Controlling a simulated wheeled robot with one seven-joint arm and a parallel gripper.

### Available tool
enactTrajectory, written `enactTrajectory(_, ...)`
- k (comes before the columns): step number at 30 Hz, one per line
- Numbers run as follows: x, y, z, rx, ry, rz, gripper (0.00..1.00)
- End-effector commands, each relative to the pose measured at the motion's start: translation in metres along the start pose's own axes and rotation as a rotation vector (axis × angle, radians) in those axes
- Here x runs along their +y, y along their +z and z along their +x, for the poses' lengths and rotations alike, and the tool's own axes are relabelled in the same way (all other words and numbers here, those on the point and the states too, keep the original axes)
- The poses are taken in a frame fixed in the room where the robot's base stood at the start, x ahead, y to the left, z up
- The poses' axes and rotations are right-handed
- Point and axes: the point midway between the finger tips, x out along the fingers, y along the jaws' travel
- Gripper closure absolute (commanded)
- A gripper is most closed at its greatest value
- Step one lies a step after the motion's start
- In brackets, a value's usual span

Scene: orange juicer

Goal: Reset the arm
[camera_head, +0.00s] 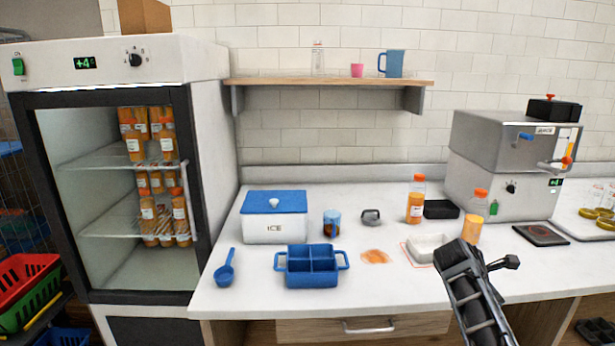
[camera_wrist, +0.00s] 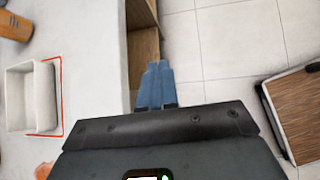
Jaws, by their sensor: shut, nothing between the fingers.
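My arm (camera_head: 472,290) reaches up from the bottom right in the head view, at the front edge of the white counter (camera_head: 340,290). My gripper (camera_wrist: 155,75) shows in the wrist view with its blue fingers together and nothing between them. The fingers point past the counter edge, over the tiled floor and beside a wooden cabinet front (camera_wrist: 145,55). The fingertips cannot be made out in the head view.
A white tray (camera_head: 427,249) in a red outline, an orange spill (camera_head: 375,257) and juice bottles (camera_head: 416,199) are near my arm. A blue divided caddy (camera_head: 312,267), ice box (camera_head: 275,217) and juicer (camera_head: 512,165) stand on the counter. The fridge (camera_head: 115,180) is left.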

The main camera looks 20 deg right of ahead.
Motion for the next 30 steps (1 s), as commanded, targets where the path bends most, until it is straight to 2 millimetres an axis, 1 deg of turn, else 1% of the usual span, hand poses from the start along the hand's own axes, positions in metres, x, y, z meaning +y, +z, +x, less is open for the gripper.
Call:
enactTrajectory(8, -0.029, -0.060, 0.011, 0.054, 0.111, 0.081, 1.00)
enactTrajectory(11, -0.047, -0.090, 0.013, 0.093, 0.170, 0.132, 1.00)
enactTrajectory(15, -0.084, -0.139, 0.011, 0.176, 0.271, 0.234, 1.00)
enactTrajectory(17, -0.101, -0.158, 0.007, 0.219, 0.313, 0.282, 1.00)
enactTrajectory(18, -0.113, -0.170, 0.005, 0.250, 0.338, 0.315, 1.00)
enactTrajectory(20, -0.132, -0.186, -0.001, 0.298, 0.374, 0.365, 1.00)
enactTrajectory(21, -0.144, -0.195, -0.006, 0.331, 0.396, 0.398, 1.00)
enactTrajectory(25, -0.187, -0.220, -0.024, 0.448, 0.457, 0.511, 1.00)
enactTrajectory(27, -0.211, -0.230, -0.036, 0.515, 0.483, 0.574, 1.00)
enactTrajectory(29, -0.231, -0.236, -0.047, 0.574, 0.501, 0.628, 1.00)
enactTrajectory(30, -0.244, -0.239, -0.055, 0.614, 0.511, 0.665, 1.00)
